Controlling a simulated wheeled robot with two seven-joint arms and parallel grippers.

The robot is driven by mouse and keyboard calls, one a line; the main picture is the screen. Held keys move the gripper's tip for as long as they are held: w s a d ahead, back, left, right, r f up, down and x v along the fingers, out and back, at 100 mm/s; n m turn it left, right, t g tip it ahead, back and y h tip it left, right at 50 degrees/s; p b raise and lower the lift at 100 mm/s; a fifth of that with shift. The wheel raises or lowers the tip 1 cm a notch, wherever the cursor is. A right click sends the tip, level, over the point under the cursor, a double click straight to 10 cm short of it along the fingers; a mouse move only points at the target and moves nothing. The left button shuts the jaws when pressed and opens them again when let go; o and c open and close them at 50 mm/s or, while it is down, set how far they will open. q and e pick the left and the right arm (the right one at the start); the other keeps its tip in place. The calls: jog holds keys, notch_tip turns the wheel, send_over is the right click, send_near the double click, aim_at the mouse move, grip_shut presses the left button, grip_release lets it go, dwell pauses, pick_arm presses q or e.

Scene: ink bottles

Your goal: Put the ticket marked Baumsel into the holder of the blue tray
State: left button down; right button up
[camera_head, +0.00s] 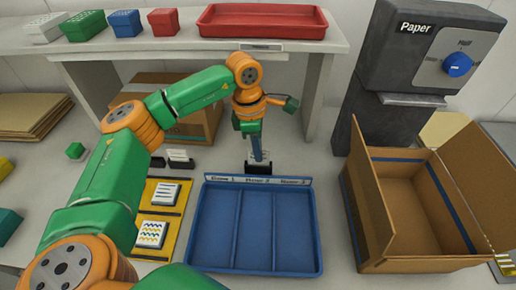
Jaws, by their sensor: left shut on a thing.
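The blue tray (320,232) lies in the middle of the table. It has three compartments and a printed label strip along its back edge. A small black holder (258,168) stands just behind the tray's back edge. My left gripper (257,158) points down right over this holder, shut on a thin thing that is mostly hidden. I cannot read any marking on it, nor tell whether it is inside the holder or just above it. White tickets (178,155) stand in dark holders to the left; their print is too small to read. My right gripper is out of view.
An open cardboard box (408,265) stands right of the tray, before a dark paper dispenser (415,55). Yellow boards (158,226) with patterned cards lie left. A shelf (130,45) behind holds a red tray (263,20) and several small boxes. A closed carton (190,115) sits underneath.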

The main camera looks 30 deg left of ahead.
pick_arm(q)
jog(key=shift+f, duration=0.15)
jog(key=c, duration=0.9)
grip_release()
jog(key=shift+c, duration=0.2)
jog(key=r, duration=0.2)
jog(key=r+b, duration=0.1)
jog(key=r, duration=0.4)
jog(key=shift+s+a, duration=0.2)
jog(key=shift+a, duration=0.15)
jog(key=shift+r, duration=0.1)
